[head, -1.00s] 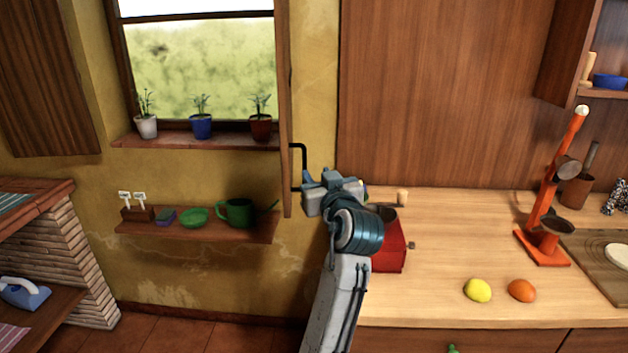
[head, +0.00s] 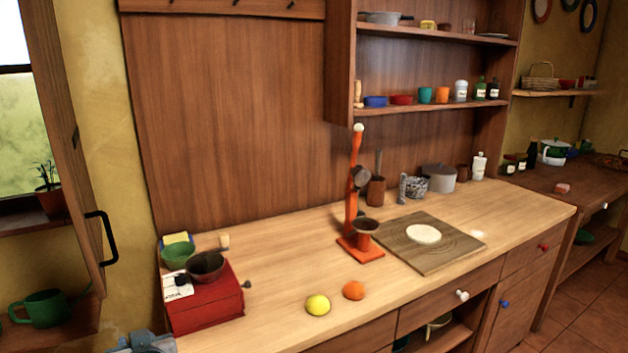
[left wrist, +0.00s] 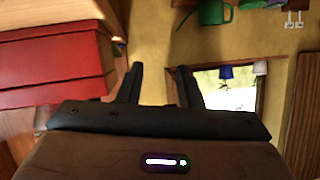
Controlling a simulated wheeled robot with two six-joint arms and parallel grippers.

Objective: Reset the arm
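My left gripper (head: 140,345) shows only in part at the bottom left edge of the head view, in front of the red box. In the left wrist view its two dark fingers (left wrist: 159,78) stand apart with nothing between them. My right gripper is in neither view.
The red box (head: 205,302) with a brown bowl (head: 206,266) on top stands at the counter's left end. A shutter with a black handle (head: 103,237) stands left of it. A lemon (head: 317,304), an orange (head: 353,290) and an orange press (head: 360,245) stand on the counter.

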